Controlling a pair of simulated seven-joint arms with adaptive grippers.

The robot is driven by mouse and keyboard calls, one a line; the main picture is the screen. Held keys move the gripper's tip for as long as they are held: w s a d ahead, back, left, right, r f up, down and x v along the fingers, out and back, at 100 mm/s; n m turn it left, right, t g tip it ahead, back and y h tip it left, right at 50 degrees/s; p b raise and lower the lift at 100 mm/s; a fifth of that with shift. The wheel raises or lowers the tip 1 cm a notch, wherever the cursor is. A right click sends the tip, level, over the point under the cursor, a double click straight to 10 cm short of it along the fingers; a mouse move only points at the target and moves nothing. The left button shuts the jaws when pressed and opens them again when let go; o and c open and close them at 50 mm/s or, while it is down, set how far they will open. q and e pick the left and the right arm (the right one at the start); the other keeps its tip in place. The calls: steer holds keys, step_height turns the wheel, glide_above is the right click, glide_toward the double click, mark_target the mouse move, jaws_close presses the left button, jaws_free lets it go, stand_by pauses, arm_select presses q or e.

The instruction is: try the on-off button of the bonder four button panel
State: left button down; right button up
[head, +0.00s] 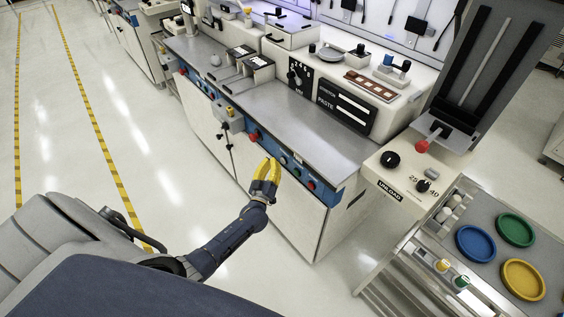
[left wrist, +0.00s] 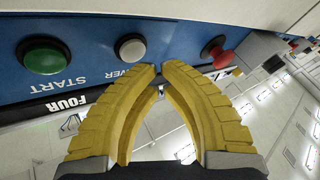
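The bonder's blue button panel (head: 289,166) runs along the front edge of the bench. The left wrist view shows it upside down, with a green button (left wrist: 42,55) marked START, a pale grey button (left wrist: 130,47) and a red button (left wrist: 213,47). The pale button's label is partly covered by a finger and ends in "WER". A black "FOUR" label (left wrist: 68,104) sits by the panel's edge. My left gripper (head: 267,165) is in front of the panel, its yellow fingertips (left wrist: 160,69) together and empty, near the pale button; contact cannot be told. My right gripper is out of view.
A grey box (head: 230,119) with knobs protrudes from the bench front, left of the gripper. The worktop (head: 300,130) carries instruments. The floor (head: 110,120) at left is clear.

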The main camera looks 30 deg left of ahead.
arm_select(q)
steer(key=shift+w, duration=0.15)
steer(key=shift+w+d, duration=0.15)
steer(key=shift+w, duration=0.15)
steer(key=shift+w+d, duration=0.15)
steer(key=shift+w, duration=0.25)
stand_by(1.1)
steer(key=shift+s, duration=0.15)
steer(key=shift+s+a, duration=0.3)
steer(key=shift+s, duration=0.4)
steer(key=shift+s+a, duration=0.3)
steer(key=shift+s, duration=0.45)
steer(key=shift+s+a, duration=0.35)
steer(key=shift+s, duration=0.45)
steer(key=shift+s+a, duration=0.3)
steer(key=shift+s, duration=0.45)
